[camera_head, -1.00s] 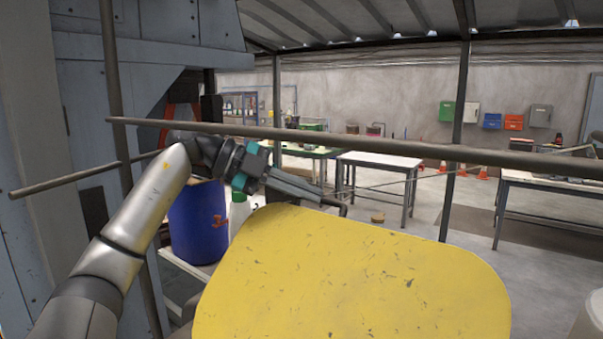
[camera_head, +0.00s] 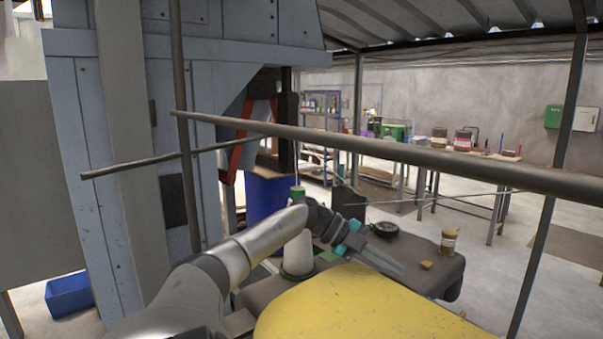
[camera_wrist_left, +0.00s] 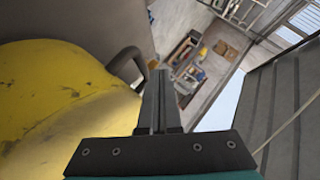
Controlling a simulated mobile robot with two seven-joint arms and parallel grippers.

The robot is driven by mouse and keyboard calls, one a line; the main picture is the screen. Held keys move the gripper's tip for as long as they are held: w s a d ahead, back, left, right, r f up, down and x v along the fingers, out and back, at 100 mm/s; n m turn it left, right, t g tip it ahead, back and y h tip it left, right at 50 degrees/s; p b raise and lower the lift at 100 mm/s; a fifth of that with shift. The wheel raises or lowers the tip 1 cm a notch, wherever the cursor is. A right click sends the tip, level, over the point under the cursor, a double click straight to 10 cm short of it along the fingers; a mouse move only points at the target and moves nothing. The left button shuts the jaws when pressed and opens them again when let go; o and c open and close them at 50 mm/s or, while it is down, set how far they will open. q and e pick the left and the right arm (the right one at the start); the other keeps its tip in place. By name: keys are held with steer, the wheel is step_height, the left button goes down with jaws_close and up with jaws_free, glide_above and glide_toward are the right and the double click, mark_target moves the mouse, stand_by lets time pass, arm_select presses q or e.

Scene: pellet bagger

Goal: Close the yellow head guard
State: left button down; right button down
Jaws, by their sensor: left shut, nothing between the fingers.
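The yellow head guard (camera_head: 365,308) fills the bottom middle of the head view, its surface scuffed. In the left wrist view the guard (camera_wrist_left: 50,105) takes up the left side, with a dark bent handle (camera_wrist_left: 128,62) at its edge. My left gripper (camera_head: 400,270) is shut and empty, lying along the guard's far edge in the head view. In the left wrist view its closed fingers (camera_wrist_left: 158,85) point just right of the handle. I cannot tell whether they touch it. My right gripper is not in view.
A long grey bar (camera_head: 380,150) crosses in front of the machine. Behind my left gripper, a dark bench (camera_head: 430,255) holds a jar (camera_head: 449,240) and a white bottle (camera_head: 298,250). A blue barrel (camera_head: 265,195) stands beyond. Open floor lies to the right.

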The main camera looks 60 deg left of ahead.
arm_select(q)
steer(key=shift+w+f, duration=0.2)
steer(key=shift+f, duration=0.9)
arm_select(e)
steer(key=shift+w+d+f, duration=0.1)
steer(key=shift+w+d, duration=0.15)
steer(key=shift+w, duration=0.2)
arm_select(q)
steer(key=shift+s+f, duration=0.1)
steer(key=shift+f, duration=0.1)
steer(key=shift+r, duration=0.1)
